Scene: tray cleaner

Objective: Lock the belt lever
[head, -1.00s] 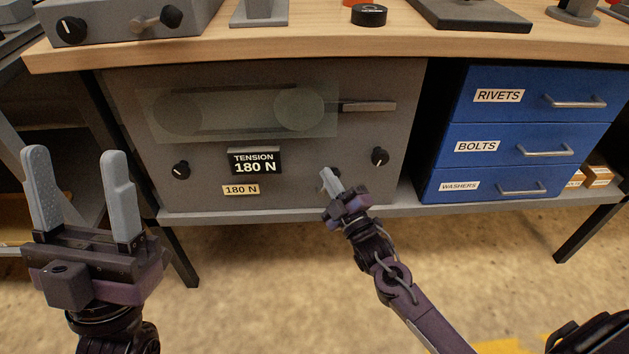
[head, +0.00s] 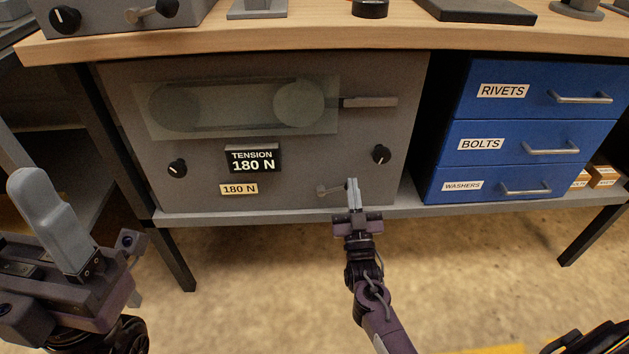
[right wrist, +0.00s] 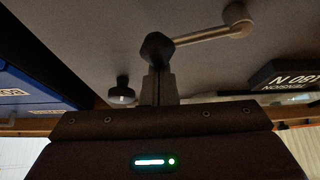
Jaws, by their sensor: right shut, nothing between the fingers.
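A small lever (head: 331,190) with a light round hub and dark knob sits low on the grey machine's front (head: 290,197). It lies nearly level, knob end to the right. In the right wrist view the lever arm (right wrist: 203,37) runs from its hub to the dark knob (right wrist: 157,47). My right gripper (head: 354,183) is shut and empty, its fingertips right at the knob; in the right wrist view the fingers (right wrist: 159,80) stand just below it, apparently touching. My left gripper (head: 20,180) is open at the left edge, partly out of frame, away from the machine.
The machine also has a belt window (head: 235,107), a grey bar handle (head: 368,102), two dark knobs (head: 177,167) and a tension display (head: 253,160) reading 180 N. Blue drawers (head: 520,145) stand to the right. The wooden tabletop (head: 310,35) overhangs above.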

